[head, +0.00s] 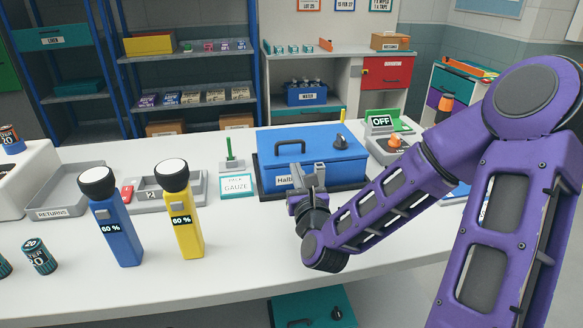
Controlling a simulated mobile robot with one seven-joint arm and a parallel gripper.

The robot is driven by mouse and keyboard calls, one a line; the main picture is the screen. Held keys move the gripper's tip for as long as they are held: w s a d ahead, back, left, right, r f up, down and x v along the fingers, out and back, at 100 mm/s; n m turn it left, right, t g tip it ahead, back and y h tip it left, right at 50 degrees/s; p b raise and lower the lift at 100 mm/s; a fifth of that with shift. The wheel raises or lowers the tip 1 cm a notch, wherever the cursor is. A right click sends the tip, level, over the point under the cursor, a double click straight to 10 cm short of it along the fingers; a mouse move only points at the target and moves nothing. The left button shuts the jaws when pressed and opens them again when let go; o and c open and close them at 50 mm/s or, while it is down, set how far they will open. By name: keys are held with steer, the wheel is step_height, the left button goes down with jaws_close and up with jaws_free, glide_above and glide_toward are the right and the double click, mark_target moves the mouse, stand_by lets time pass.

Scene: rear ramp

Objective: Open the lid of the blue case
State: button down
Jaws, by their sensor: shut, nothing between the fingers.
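The blue case (261,182) sits on a dark base on the white table, its lid (325,145) closed. A white label on the case front is partly hidden by my gripper. My gripper (308,170) is shut and empty, in front of the case front, with its fingers pointing up and away from me. I cannot tell whether the fingers touch the case.
A blue flashlight (118,228) and a yellow flashlight (184,222) stand upright left of the case. A gauze card (236,186) stands close to its left side. A device reading OFF (381,122) is at its right. The table front is mostly clear.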

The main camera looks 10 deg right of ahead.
mark_target(292, 159)
steer(key=w, duration=0.6)
steer(key=shift+w+r, duration=0.25)
steer(key=shift+w, duration=0.1)
steer(key=shift+w+r+g+p, duration=0.1)
steer(key=shift+r+g+p, duration=0.2)
steer(key=shift+r+p, duration=0.4)
